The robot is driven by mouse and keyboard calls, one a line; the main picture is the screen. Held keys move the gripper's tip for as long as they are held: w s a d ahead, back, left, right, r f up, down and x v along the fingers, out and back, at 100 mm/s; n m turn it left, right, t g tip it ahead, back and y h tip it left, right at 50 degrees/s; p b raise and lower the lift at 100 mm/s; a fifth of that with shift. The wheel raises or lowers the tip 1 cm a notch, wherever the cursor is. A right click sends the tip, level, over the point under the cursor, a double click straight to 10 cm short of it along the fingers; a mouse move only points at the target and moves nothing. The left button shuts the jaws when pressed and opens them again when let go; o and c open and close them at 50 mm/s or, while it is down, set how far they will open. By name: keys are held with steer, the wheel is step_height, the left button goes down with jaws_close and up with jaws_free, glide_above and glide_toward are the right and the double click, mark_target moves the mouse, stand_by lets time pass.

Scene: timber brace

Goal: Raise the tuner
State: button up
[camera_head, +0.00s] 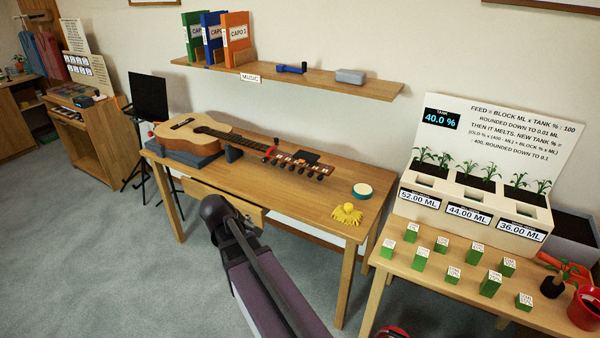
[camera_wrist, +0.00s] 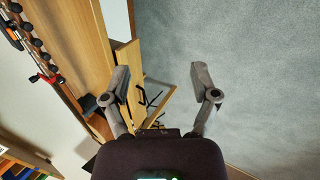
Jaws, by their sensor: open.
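The guitar (camera_head: 187,133) lies on the wooden table with its headstock toward the right. A small black device (camera_head: 306,157), which looks like the tuner, sits at the headstock; its exact fixing is too small to tell. A red clip (camera_head: 269,152) is on the neck, and it also shows in the wrist view (camera_wrist: 46,78). In the wrist view my gripper (camera_wrist: 161,78) is open and empty, its two fingers wide apart. It is in front of the table edge, with floor behind it. The headstock pegs (camera_wrist: 28,42) show at upper left there.
A table drawer (camera_head: 228,205) stands pulled out at the front. A round tin (camera_head: 362,190) and a yellow cloth (camera_head: 347,214) lie on the table's right end. A shelf (camera_head: 300,82) with binders hangs above. A second table (camera_head: 480,300) with blocks stands to the right.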

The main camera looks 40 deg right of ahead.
steer(key=w+d+f+n+t+h+b, duration=0.2)
steer(key=w+d+n+h+b, duration=0.55)
steer(key=d, duration=0.75)
steer(key=n+t+h+b, duration=0.3)
steer(key=n+b, duration=0.4)
steer(key=n, duration=0.3)
glide_toward(301, 161)
steer(key=v, duration=0.5)
steer(key=shift+w, duration=0.3)
steer(key=shift+d, duration=0.15)
steer(key=x, duration=1.3)
steer(key=shift+d, duration=0.35)
jaws_close()
